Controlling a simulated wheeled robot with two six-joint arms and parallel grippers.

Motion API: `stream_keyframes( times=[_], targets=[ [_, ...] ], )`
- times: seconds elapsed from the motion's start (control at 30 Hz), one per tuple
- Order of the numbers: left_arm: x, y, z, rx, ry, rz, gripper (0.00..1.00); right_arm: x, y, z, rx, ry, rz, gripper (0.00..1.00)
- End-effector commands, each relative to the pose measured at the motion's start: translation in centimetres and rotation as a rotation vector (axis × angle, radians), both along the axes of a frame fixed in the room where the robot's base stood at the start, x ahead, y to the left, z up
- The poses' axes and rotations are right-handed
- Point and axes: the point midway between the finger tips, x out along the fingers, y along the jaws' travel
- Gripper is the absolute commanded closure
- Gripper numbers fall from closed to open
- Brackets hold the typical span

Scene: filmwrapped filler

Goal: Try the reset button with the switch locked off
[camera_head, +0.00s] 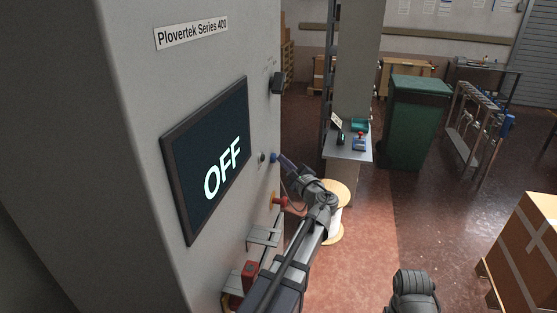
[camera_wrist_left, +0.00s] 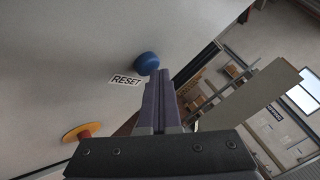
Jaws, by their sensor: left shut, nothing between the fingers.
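The grey cabinet (camera_head: 110,80) has a dark screen (camera_head: 207,155) reading OFF. A black switch knob (camera_head: 277,83) sits high on its side face; any lock on it is too small to make out. The blue reset button (camera_head: 274,157) is lower on that face. The wrist view shows the button (camera_wrist_left: 146,63) beside its RESET label (camera_wrist_left: 125,80). My left gripper (camera_head: 284,162) is shut and empty, its fingertips (camera_wrist_left: 160,74) right by the button. I cannot tell whether they touch it or whether it is pressed in. My right gripper is out of view.
A red item (camera_head: 249,271) is lower down.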

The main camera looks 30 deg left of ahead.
Motion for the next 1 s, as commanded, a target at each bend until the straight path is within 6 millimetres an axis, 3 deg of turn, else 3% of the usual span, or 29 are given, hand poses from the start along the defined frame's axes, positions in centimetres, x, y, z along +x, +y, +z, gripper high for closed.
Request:
stream_keyframes(
  times=[0.67,1.0],
  targets=[
    [-0.2,0.5,0.0,0.000,0.000,0.003,1.00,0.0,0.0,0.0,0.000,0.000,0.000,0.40],
    [0.2,-0.9,0.0,0.000,0.000,0.001,1.00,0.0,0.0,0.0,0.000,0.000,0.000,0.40]
  ],
)
